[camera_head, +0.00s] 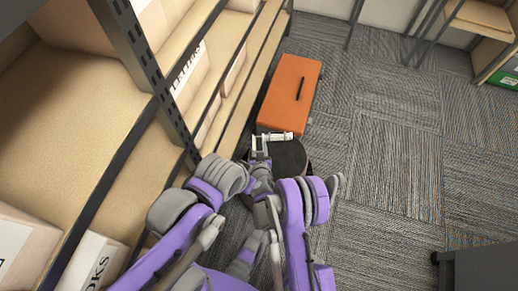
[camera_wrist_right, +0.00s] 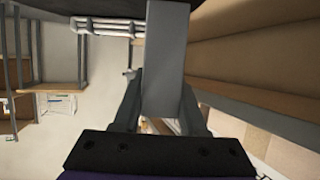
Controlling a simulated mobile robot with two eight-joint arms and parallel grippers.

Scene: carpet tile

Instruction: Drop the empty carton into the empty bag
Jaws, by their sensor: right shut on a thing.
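My right gripper (camera_wrist_right: 162,115) is shut on a grey box-shaped thing (camera_wrist_right: 165,60) in the right wrist view. I cannot tell for sure whether this is the carton. In the head view the right gripper (camera_head: 260,150) is small and partly hidden among my purple and grey arm links. A dark rounded thing (camera_head: 290,156) shows right beside it; I cannot tell whether it is the bag. A small white piece (camera_head: 274,136) lies against its far side. I cannot make out my left gripper among the arm links.
An orange box (camera_head: 290,92) with a black handle stands on the carpet by the shelving. The shelves (camera_head: 100,130) with labelled boxes run along the left. Open carpet (camera_head: 400,150) lies to the right. A dark piece of furniture (camera_head: 485,268) stands at the lower right.

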